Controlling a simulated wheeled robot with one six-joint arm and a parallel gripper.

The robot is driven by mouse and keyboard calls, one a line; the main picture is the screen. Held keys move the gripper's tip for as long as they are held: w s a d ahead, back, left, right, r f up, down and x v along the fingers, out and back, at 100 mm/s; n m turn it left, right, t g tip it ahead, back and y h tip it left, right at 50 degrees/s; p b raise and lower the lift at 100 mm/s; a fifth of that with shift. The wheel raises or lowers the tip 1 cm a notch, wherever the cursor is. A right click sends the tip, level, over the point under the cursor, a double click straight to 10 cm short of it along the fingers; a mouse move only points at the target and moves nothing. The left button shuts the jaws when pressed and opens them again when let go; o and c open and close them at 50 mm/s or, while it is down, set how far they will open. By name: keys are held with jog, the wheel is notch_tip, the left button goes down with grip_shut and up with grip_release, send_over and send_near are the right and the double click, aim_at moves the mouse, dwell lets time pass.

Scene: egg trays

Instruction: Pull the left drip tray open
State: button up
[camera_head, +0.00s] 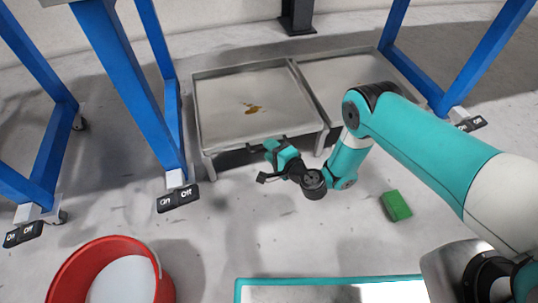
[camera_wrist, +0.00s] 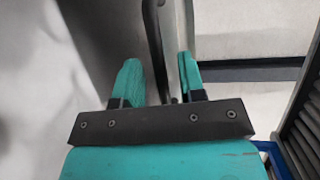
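The handle is nearer the right finger, and a gap shows to the left finger. Contact on the right side cannot be told. In the head view my gripper partly hides the handle.
The right tray (camera_head: 345,70) adjoins on the right. Blue frame legs (camera_head: 130,85) with on/off casters (camera_head: 178,197) stand to the left, others to the right. A green block (camera_head: 396,205) and a red bucket (camera_head: 75,270) are on the floor. Floor before the left tray is mostly clear.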

jog(key=shift+w+a, duration=0.3)
jog(key=shift+w, duration=0.1)
grip_shut()
jog(key=shift+s+f, duration=0.1)
